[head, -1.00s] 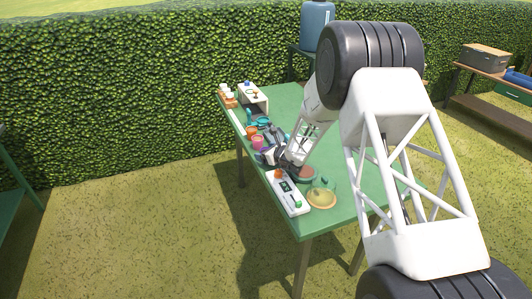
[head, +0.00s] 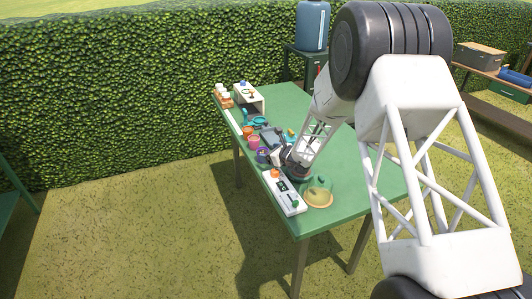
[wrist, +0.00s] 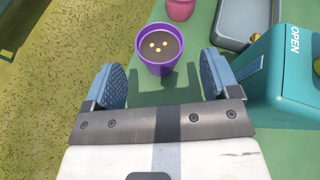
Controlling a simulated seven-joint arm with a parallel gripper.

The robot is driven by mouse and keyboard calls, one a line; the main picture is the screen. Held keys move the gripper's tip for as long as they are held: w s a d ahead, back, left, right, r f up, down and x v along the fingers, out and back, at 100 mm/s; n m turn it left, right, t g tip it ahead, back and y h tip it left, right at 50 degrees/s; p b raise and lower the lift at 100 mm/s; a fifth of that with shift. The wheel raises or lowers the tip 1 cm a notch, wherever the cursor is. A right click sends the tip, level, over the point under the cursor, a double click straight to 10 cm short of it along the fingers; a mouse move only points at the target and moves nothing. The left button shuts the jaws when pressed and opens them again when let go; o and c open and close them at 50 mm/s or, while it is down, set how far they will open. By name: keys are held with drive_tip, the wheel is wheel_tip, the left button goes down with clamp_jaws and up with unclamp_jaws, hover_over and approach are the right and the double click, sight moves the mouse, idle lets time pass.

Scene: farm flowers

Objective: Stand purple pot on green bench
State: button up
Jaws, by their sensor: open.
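The purple pot (wrist: 159,63) stands upright near the edge of a green bench top (wrist: 180,105). It holds brown soil with three yellow bits on top. In the head view the purple pot (head: 262,156) is at the bench's left edge, beside my gripper. In the wrist view my gripper (wrist: 161,82) is open and empty, and the pot is just beyond the gap between its blue fingertips, not between them. In the head view my arm hides part of the bench (head: 345,170), and the fingers are hard to make out.
A pink pot (wrist: 180,8) stands beyond the purple one, with an orange pot (head: 248,131) farther back. A grey tray (wrist: 235,25) and a teal box marked OPEN (wrist: 280,65) are on the right. A white panel (head: 286,192) and a glass dome (head: 319,188) stand nearer.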

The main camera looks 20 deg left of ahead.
drive_tip(key=shift+v, duration=3.25)
drive_tip(key=shift+r, duration=0.1)
drive_tip(key=s+d+r+n+g+h, duration=0.2)
drive_tip(key=s+d+r+n+g, duration=0.2)
drive_tip(key=s+d+r+n, duration=1.2)
drive_tip(key=s+d+r+n+h, duration=0.1)
drive_tip(key=s+d+r+h, duration=0.2)
drive_tip(key=s+d, duration=0.7)
drive_tip(key=s+d+r+n+h, duration=0.2)
drive_tip(key=s+d+r+h, duration=0.1)
drive_tip(key=s+d, duration=0.8)
drive_tip(key=s+d+r+n+h, duration=0.2)
drive_tip(key=s+d+r+h, duration=0.2)
drive_tip(key=s+d, duration=0.6)
drive_tip(key=shift+s+d+t, duration=0.3)
drive_tip(key=shift+s+d, duration=0.05)
drive_tip(key=shift+s, duration=0.75)
